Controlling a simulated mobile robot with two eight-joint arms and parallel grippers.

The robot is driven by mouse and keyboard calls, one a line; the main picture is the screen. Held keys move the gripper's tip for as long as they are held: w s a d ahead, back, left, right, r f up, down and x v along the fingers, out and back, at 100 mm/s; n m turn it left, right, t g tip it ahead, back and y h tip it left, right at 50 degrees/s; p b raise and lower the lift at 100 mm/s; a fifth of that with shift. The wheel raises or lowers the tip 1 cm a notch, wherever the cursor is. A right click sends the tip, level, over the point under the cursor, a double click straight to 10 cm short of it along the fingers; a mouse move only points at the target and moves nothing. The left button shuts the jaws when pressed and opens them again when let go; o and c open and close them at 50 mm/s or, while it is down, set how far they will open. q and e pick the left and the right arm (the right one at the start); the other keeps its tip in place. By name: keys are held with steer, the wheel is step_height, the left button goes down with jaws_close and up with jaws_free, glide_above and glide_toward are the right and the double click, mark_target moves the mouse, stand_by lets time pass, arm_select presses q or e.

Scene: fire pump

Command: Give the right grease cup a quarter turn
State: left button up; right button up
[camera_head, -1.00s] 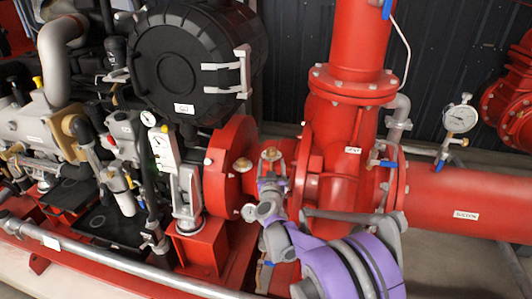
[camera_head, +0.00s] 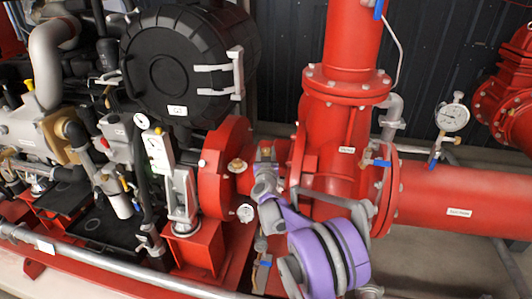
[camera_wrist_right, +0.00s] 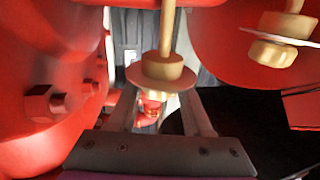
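Two brass grease cups sit on the red pump housing. The left cup (camera_head: 237,165) shows clearly in the head view, and my right gripper is apart from it. The right cup is largely hidden there behind my right gripper (camera_head: 265,160). In the right wrist view the right cup (camera_wrist_right: 160,75), a brass knob with a wide flange on a stem, stands between the two spread fingers of the right gripper (camera_wrist_right: 158,100). Contact with the fingers cannot be made out. The left cup also shows at the right of the wrist view (camera_wrist_right: 273,52). My left gripper is out of view.
The red pump casing (camera_head: 320,180) rises close to the right of my gripper. A black round housing (camera_head: 180,65) and a grey stand (camera_head: 183,200) are to the left. A pressure gauge (camera_head: 453,117) tops the red pipe (camera_head: 450,195). Bolts (camera_wrist_right: 45,103) protrude beside the gripper.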

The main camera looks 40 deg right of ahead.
jaws_close()
steer(key=shift+f+b, duration=0.15)
steer(key=shift+b, duration=0.25)
steer(key=m+g+h+b, duration=0.3)
steer(key=g+b, duration=0.1)
steer(key=shift+w+a+f+m+h, duration=0.1)
steer(key=shift+m+h, duration=0.2)
steer(key=m+g+h+b, duration=0.1)
steer(key=m+g+h, duration=0.1)
steer(key=g, duration=0.1)
steer(key=shift+m+g, duration=0.3)
steer(key=shift+g, duration=0.1)
steer(key=shift+r+m+g+h, duration=0.25)
steer(key=shift+m+g, duration=0.45)
steer(key=shift+g, duration=0.4)
steer(key=shift+m+g+h, duration=0.25)
steer(key=shift+m+g, duration=0.95)
steer(key=shift+g, duration=0.6)
steer(key=shift+g+p, duration=0.3)
steer(key=shift+g, duration=0.1)
steer(key=o, duration=0.5)
jaws_free()
steer(key=shift+o, duration=0.2)
